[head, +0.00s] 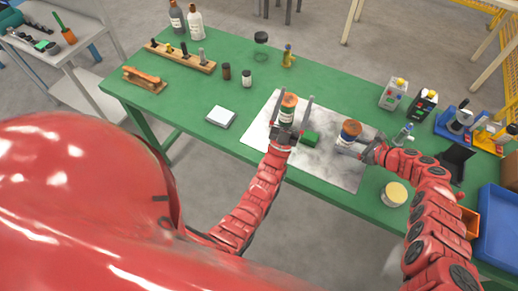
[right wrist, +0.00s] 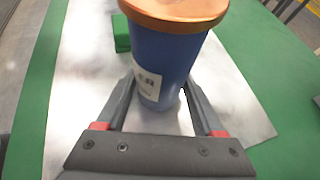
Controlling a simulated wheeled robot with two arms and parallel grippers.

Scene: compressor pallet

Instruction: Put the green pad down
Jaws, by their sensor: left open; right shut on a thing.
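The green pad (head: 310,138) is a small block lying on the grey-white mat (head: 262,150), between my two grippers. It also shows in the right wrist view (right wrist: 121,35), left of the blue jar. No gripper is touching the pad that I can see. My right gripper (head: 356,150) is shut on a blue jar (right wrist: 163,60) with a copper lid. The jar looks upright at the mat; whether it touches it, I cannot tell. My left gripper (head: 292,115) is open, its fingers spread near a dark green jar (head: 287,113) with a copper lid and pale label.
A white scale-like box (head: 220,117) and small bottles (head: 246,78) stand left of the mat. Cartons (head: 394,94), a laptop-like dark stand (head: 456,160) and a blue bin (head: 497,225) are at right. A cream-topped round jar (head: 395,193) sits near the front edge.

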